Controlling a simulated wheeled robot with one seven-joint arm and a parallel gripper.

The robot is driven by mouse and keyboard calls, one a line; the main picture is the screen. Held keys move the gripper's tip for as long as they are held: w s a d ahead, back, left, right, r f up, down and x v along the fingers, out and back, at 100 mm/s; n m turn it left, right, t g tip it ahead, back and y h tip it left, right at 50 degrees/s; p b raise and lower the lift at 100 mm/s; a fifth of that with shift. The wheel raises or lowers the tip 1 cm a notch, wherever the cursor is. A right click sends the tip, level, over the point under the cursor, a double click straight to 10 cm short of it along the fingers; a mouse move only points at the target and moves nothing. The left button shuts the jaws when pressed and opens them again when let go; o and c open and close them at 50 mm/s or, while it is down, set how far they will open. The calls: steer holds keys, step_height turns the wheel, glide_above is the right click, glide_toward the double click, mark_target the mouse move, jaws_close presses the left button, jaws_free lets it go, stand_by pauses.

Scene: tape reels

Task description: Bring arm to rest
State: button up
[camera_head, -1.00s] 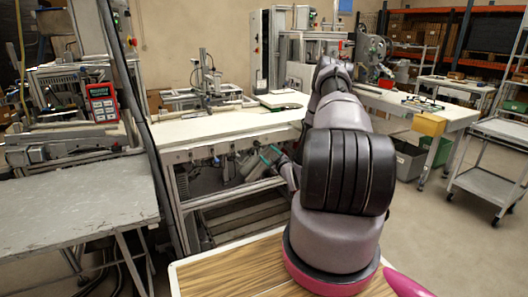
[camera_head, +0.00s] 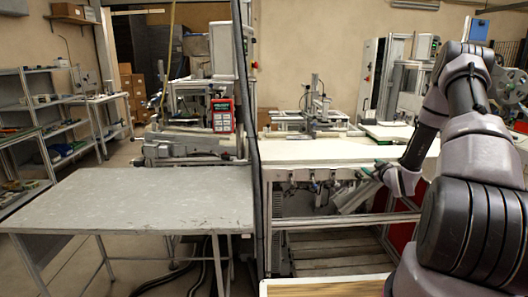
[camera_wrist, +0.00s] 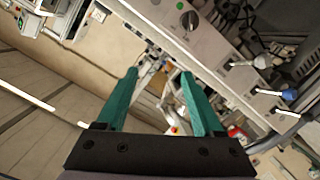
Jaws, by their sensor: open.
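My arm fills the right side of the head view, bent over the long white workbench (camera_head: 330,154). My gripper (camera_head: 370,170) is at its end, small in that view, low by the front edge of this bench. In the wrist view my gripper (camera_wrist: 160,75) shows two green fingers spread wide apart. Nothing is held between them. Beyond the fingers the wrist view shows a grey panel with a black knob (camera_wrist: 189,19) and several levers, tilted in the picture.
A grey metal table (camera_head: 130,200) stands at the left. A dark upright post (camera_head: 250,130) stands between it and the bench. A red-framed handheld device (camera_head: 221,115) is on the machine behind. Shelves (camera_head: 50,125) stand far left. Open floor (camera_head: 75,265) shows lower left.

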steer(key=s+a+r+m+g+h, duration=0.1)
steer(key=a+r+m+g, duration=0.15)
steer(key=r, duration=1.25)
steer(key=s+a+r+m+g, duration=0.1)
steer(key=s+a+r, duration=0.25)
steer(key=r, duration=0.25)
steer(key=s+a+r+m+g, duration=0.1)
steer(key=s+a+r+m, duration=0.1)
steer(key=s+r, duration=0.3)
steer(key=s+a+r+m+g+y, duration=0.1)
steer(key=s+a+r, duration=0.2)
steer(key=s, duration=0.7)
steer(key=s+a+r+m+g+y, duration=0.1)
steer(key=s+a+r+m+g, duration=0.1)
steer(key=s+a, duration=0.4)
steer(key=s+a+r+m+g+y, duration=0.1)
steer(key=s+a, duration=0.4)
steer(key=s, duration=1.1)
step_height(320, 180, up, 3)
steer(key=shift+s+a+f+m, duration=0.1)
steer(key=shift+s+a+m, duration=0.1)
steer(key=shift+m, duration=0.35)
